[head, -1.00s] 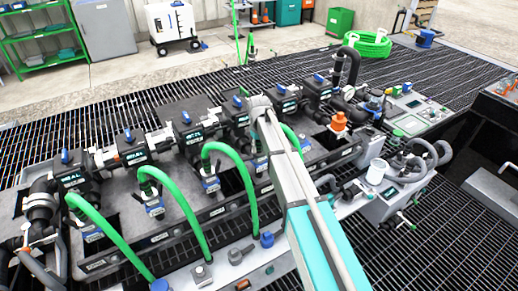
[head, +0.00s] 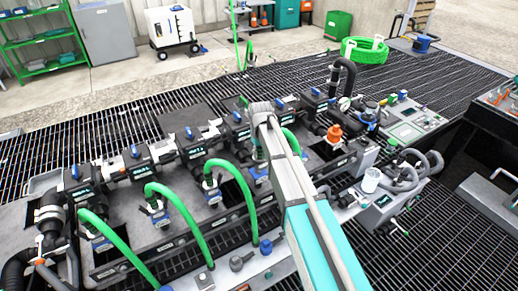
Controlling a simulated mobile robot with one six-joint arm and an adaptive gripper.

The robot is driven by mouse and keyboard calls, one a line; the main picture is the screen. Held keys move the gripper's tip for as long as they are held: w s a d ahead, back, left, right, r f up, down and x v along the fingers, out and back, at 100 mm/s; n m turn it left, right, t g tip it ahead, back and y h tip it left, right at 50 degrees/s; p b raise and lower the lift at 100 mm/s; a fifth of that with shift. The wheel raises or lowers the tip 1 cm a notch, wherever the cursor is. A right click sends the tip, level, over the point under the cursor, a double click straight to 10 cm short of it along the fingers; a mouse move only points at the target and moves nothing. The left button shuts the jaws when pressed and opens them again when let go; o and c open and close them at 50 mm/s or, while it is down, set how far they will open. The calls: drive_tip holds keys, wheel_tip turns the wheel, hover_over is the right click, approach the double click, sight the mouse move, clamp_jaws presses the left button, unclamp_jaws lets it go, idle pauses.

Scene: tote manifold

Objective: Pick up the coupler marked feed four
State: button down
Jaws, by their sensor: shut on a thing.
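A further green hose (head: 290,138) passes behind my arm, with a blue-collared fitting (head: 260,175) partly covered beside the arm. The coupler labels are too small to read, so I cannot tell which is marked feed four. My arm reaches from the bottom right to the manifold's middle. It hides my gripper's fingers and what they touch.
An orange fitting (head: 334,133), a white cup (head: 371,180) and grey hoses (head: 415,170) are right of my arm. Dark grating surrounds the manifold. A coiled green hose (head: 365,50), a white wheeled box (head: 170,26) and a green shelf (head: 38,40) stand at the back.

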drive_tip(key=s+d+r+p, duration=0.2)
drive_tip(key=s+r+p, duration=0.1)
drive_tip(key=s, duration=0.6)
drive_tip(key=shift+s+r+p, duration=0.2)
drive_tip(key=shift+r+p, duration=0.2)
drive_tip(key=shift+r, duration=0.45)
drive_tip(key=shift+s+d, duration=0.1)
idle(0.7)
